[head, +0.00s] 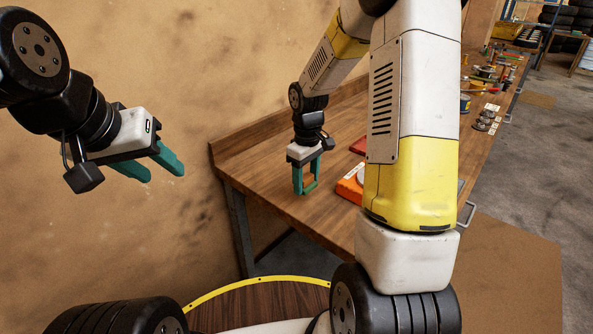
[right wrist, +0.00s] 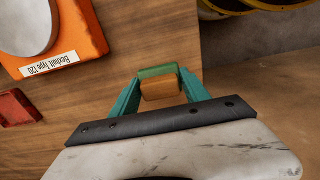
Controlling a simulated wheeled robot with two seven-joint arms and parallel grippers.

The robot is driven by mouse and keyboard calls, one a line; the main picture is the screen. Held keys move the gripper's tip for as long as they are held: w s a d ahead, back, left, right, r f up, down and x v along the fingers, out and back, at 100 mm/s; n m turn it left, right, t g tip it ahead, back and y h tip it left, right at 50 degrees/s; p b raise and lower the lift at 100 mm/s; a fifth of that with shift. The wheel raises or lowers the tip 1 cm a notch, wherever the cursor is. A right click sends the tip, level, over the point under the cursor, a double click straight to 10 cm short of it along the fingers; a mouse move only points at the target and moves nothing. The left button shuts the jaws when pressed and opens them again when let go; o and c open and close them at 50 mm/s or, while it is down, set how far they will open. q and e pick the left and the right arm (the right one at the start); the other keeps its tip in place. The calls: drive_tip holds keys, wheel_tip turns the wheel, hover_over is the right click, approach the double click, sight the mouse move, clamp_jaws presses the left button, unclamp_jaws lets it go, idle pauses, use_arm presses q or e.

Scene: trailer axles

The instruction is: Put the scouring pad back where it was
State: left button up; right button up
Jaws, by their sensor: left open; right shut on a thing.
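The scouring pad (right wrist: 159,87), a small tan block with a green layer, is between the teal fingers of my right gripper (right wrist: 160,80) in the right wrist view. In the head view my right gripper (head: 306,182) points down over the near left end of the wooden workbench (head: 264,160). A green edge of the pad (head: 311,186) shows between its fingertips. I cannot tell whether the pad touches the bench top. My left gripper (head: 162,168) is open and empty, in the air left of the bench, in front of the wall.
An orange item (head: 350,187) with a white label lies on the bench right of my right gripper, partly hidden by my arm. A red item (head: 358,146) lies behind it. Several spools and small parts (head: 485,85) stand farther along. Bare wood surrounds my right gripper.

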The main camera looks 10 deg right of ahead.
sight(307, 173)
drive_tip(key=w, duration=0.1)
drive_tip(key=w+d, duration=0.1)
drive_tip(key=w, duration=0.1)
drive_tip(key=shift+w+f, duration=0.15)
drive_tip(key=shift+w, duration=0.15)
drive_tip(key=shift+f, duration=1.75)
drive_tip(key=shift+f, duration=0.1)
drive_tip(key=o, duration=1.3)
